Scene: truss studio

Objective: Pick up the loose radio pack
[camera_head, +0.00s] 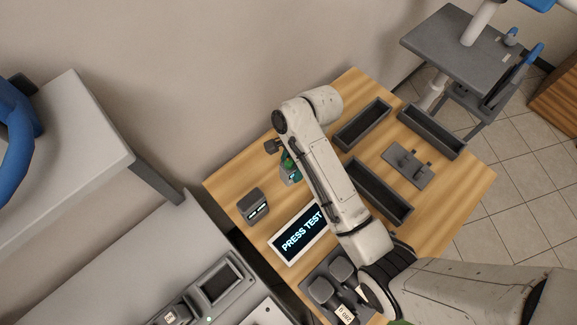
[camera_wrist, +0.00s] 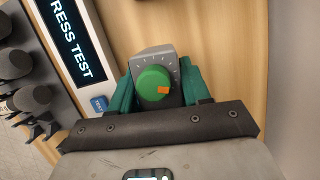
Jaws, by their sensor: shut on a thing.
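The radio pack (camera_wrist: 153,52) looks like a small grey box with scale marks and a round green knob (camera_wrist: 152,84) bearing an orange mark. In the wrist view it sits between the teal fingers of my gripper (camera_wrist: 158,90), which is shut on it. In the head view my gripper (camera_head: 290,170) points down at the back left part of the wooden table (camera_head: 440,225), partly hidden behind my arm. I cannot tell whether the pack touches the table.
A "PRESS TEST" display (camera_head: 299,235) lies close by, with a dark grey box with lit readouts (camera_head: 253,207) to its left. Dark trays (camera_head: 362,125) and a grey plate with fittings (camera_head: 408,166) lie to the right. A dark holder with rounded items (camera_head: 318,289) stands at the front.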

